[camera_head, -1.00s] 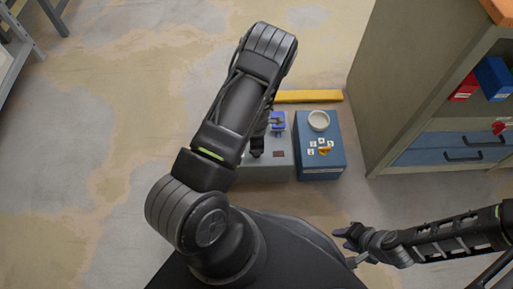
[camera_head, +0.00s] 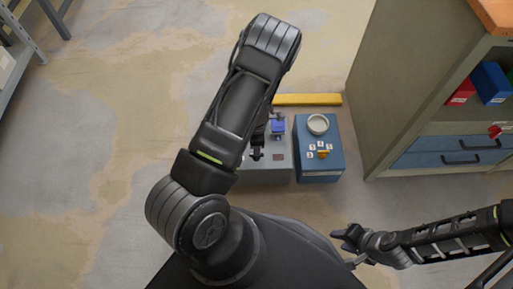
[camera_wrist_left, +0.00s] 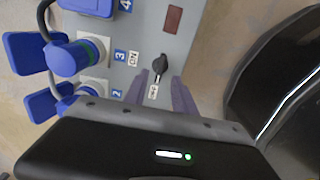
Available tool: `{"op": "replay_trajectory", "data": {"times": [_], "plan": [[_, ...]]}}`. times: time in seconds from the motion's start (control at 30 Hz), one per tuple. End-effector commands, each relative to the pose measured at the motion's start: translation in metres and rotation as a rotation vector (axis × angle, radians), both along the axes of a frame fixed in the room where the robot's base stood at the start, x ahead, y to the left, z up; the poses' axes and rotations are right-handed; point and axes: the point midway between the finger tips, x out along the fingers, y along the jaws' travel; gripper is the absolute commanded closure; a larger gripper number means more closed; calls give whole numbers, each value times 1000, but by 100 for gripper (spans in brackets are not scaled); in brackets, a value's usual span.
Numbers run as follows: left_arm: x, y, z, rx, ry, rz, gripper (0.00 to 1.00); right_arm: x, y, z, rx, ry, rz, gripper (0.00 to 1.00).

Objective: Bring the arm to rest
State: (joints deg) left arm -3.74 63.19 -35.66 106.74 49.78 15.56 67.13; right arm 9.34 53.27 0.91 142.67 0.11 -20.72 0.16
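My left arm comes in over a grey socket box (camera_head: 268,176) and hides much of it. In the left wrist view, my left gripper (camera_wrist_left: 162,92) has its two fingers apart, with nothing held between them. A blue plug (camera_wrist_left: 68,59) sits in a numbered socket of the box. My right gripper (camera_head: 346,236) is away from the boxes at lower right and holds nothing visible; its finger gap is too small to judge.
A blue box (camera_head: 320,173) with a white round dish (camera_head: 318,124) and small labels stands right of the grey box. A yellow bar (camera_head: 308,99) lies behind. A cabinet (camera_head: 410,90) stands at right. Open floor lies to the left.

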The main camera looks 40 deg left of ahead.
Motion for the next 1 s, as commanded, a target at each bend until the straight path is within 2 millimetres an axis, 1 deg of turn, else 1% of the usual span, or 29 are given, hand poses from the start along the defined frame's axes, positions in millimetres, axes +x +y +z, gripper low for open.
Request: {"op": "replay_trajectory", "data": {"times": [0.03,0.1,0.2,0.83,0.93,1.0], "plan": [[1,-1,12,0,-1,-2,68,-1,1,7,1,2,3,64],[0,0,20,1,-1,-2,68,-2,2,10,4,4,5,64],[0,0,27,0,0,-2,68,-3,3,11,5,5,8,64],[0,0,27,-1,1,-7,68,-3,3,11,4,5,7,64],[1,2,27,8,-4,-55,68,-3,3,11,4,5,7,64],[2,8,27,35,-9,-146,68,-3,3,11,4,5,7,64]]}}
